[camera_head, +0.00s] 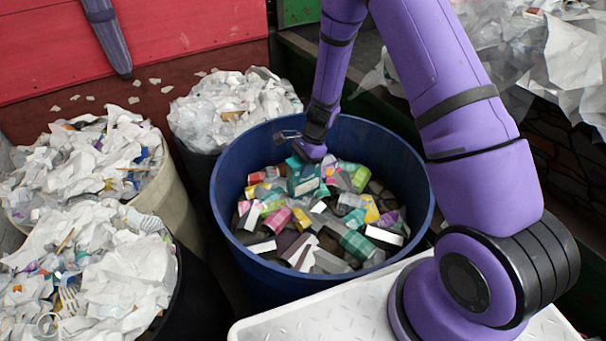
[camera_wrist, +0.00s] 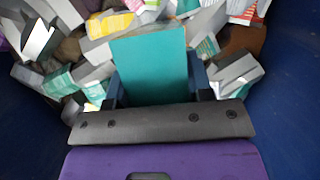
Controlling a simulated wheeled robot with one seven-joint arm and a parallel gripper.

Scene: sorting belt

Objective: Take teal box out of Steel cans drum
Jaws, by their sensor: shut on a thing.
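The teal box (camera_wrist: 150,62) is large in the middle of the wrist view, between the two fingers of my gripper (camera_wrist: 158,88). My gripper is shut on it. The box is at the top of the heap in the drum, below the rim. I cannot tell whether it still touches the heap. My wrist hides part of it.
Mixed cans and cartons (camera_head: 318,225) fill the drum around the box. The drum's wall (camera_wrist: 285,120) rises close on both sides. Bins of white paper waste (camera_head: 90,165) stand to the left, another (camera_head: 235,105) behind. A white tread-patterned surface (camera_head: 335,315) lies in front.

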